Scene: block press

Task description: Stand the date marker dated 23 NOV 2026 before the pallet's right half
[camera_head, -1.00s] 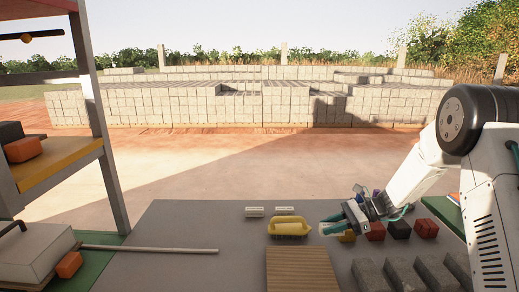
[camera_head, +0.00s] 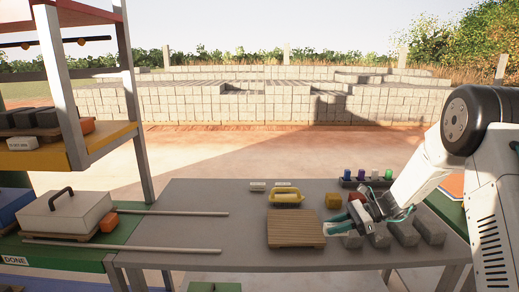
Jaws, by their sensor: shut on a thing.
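The slatted wooden pallet (camera_head: 296,229) lies bare near the middle of the grey table. Two small white date markers stand behind it, a left one (camera_head: 257,186) and a right one (camera_head: 284,184); their print is too small to read. My gripper (camera_head: 334,229) is at the pallet's right edge, above the table, with its teal fingers shut on a small pale thing. It seems to be a date marker, but the fingers mostly hide it and its date cannot be read. The table strip before the pallet's right half is bare.
A yellow brush (camera_head: 287,197) lies behind the pallet. A yellow block (camera_head: 334,201), a red block (camera_head: 357,196) and several grey blocks (camera_head: 403,231) are near my arm. A rack of coloured items (camera_head: 366,180) stands behind. Shelving (camera_head: 142,130) and two rods (camera_head: 150,211) are left.

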